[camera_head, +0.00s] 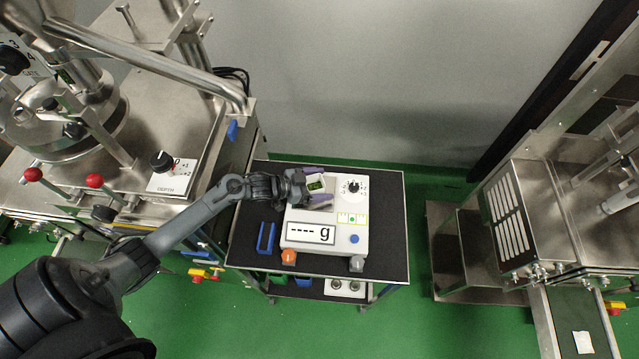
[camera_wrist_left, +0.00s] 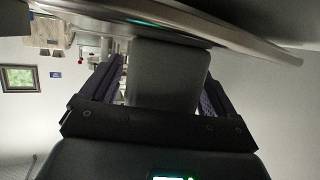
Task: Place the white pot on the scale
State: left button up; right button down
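The scale (camera_head: 297,246) is a white box with a dashed "g" display, standing on a dark-topped cart. The small white pot (camera_head: 317,178) is over the scale's back left part, with something dark and green showing inside. My left gripper (camera_head: 317,186) has its purple fingers on either side of the pot and appears shut on it. In the left wrist view the pot (camera_wrist_left: 168,75) is a grey block between the fingers, close to a shiny metal plate (camera_wrist_left: 240,35). I cannot tell whether the pot touches the scale. My right gripper is out of view.
A blue holder (camera_head: 265,238) lies on the cart top (camera_head: 385,205) left of the scale. A steel machine with red-knobbed levers (camera_head: 94,180) stands at left. Another steel machine (camera_head: 515,215) stands at right, across a gap of green floor.

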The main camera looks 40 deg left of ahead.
aim_at(323, 183)
pick_arm(q)
jog(key=shift+r, duration=0.25)
jog(key=shift+s+a+r+p, duration=0.1)
jog(key=shift+s+a+p, duration=0.1)
jog(key=shift+p, duration=0.25)
jog(key=shift+p+v, duration=1.05)
jog(key=shift+v, duration=0.2)
jog(key=shift+s+a, duration=0.2)
jog(key=shift+s, duration=0.2)
jog(key=shift+r, duration=0.1)
